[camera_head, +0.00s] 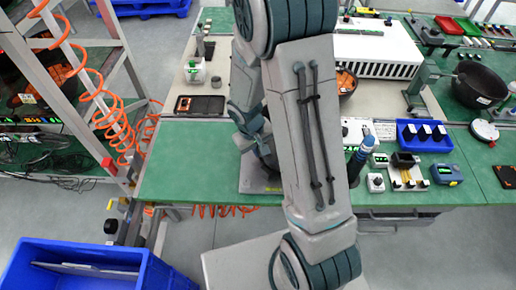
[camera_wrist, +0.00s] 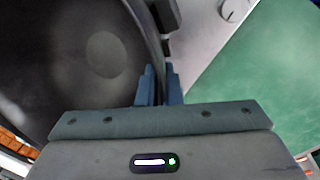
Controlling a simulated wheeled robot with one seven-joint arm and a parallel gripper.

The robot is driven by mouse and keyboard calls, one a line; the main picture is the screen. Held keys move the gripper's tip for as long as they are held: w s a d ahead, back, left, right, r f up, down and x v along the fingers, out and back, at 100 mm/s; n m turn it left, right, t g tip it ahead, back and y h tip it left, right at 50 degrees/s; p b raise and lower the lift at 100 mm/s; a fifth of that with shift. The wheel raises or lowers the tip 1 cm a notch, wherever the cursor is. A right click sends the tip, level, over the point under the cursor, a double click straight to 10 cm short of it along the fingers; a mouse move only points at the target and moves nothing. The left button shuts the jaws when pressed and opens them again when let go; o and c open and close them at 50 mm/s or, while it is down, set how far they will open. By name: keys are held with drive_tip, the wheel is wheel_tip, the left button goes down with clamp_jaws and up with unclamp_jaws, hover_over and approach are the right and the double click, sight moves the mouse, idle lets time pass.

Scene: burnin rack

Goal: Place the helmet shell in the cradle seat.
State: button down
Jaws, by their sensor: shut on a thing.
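In the wrist view a large dark, smooth round shell (camera_wrist: 70,60), which I take for the helmet shell, fills the left side. Its curved rim runs to my gripper (camera_wrist: 159,85), whose two blue-grey fingers are close together at that rim. My gripper is shut on the shell's edge. The cradle seat is not clearly visible.
A black bowl (camera_head: 479,85) stands beside an upright stand (camera_head: 420,84) at the right. A blue tray (camera_head: 424,137) and small devices crowd the right bench. A black tray (camera_head: 199,105) lies left. The green bench (camera_head: 180,160) is clear at front left.

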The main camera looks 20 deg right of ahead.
drive_tip(key=shift+f, duration=0.15)
drive_tip(key=c, duration=1.6)
unclamp_jaws()
wheel_tip(320, 180, up, 12)
drive_tip(key=a, duration=0.2)
drive_tip(key=s+d+r+m+t+y, duration=0.2)
drive_tip(key=s+r+t, duration=0.1)
drive_tip(key=s+r, duration=0.9)
drive_tip(key=shift+s+r+m, duration=0.15)
drive_tip(key=shift+s+m, duration=0.15)
drive_tip(key=shift+s, duration=0.9)
